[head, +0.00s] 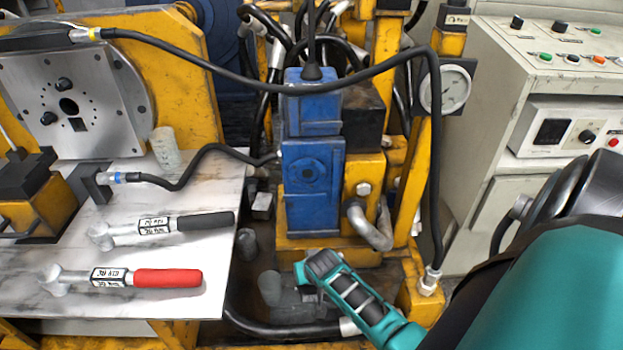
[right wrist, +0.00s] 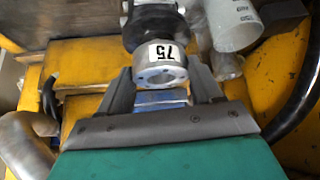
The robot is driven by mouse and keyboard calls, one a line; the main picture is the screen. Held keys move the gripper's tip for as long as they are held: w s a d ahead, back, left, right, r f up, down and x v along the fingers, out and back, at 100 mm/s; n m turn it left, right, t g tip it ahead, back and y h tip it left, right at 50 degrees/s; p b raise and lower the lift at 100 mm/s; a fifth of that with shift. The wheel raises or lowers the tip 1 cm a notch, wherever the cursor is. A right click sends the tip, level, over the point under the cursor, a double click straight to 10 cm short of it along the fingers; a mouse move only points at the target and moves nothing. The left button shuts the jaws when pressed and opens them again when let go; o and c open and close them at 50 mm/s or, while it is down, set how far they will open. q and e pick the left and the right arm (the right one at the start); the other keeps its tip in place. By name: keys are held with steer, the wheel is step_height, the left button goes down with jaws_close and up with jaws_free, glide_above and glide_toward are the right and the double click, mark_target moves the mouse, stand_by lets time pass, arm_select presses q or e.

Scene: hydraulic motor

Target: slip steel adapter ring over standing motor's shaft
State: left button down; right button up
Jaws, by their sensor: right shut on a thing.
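In the right wrist view, the steel ring (right wrist: 159,63) is pale grey metal with bolt holes in its face and a white label reading 75. My right gripper (right wrist: 160,78) is shut on it, with a finger on each side. A dark cylindrical body (right wrist: 153,22) is directly beyond the ring; I cannot tell whether it is the standing motor, and no shaft is clearly visible. Whether ring and body touch is unclear. In the head view my right gripper (head: 312,268) is low in front of the blue hydraulic block (head: 312,185), and mostly hides the ring. My left gripper is out of view.
A table (head: 222,300) at left holds a red-handled tool (head: 165,279), a black-handled tool (head: 205,221) and a grey cylinder (head: 165,148). Grey cylinders (head: 269,288) stand low beside my right gripper. A black hose (head: 434,170) hangs at right, by a yellow post with a gauge (head: 449,88).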

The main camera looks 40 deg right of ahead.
steer(key=shift+w+f+b, duration=0.1)
steer(key=shift+f+b, duration=0.35)
steer(key=shift+f, duration=0.25)
stand_by(0.3)
steer(key=o, duration=1.7)
steer(key=shift+f, duration=0.15)
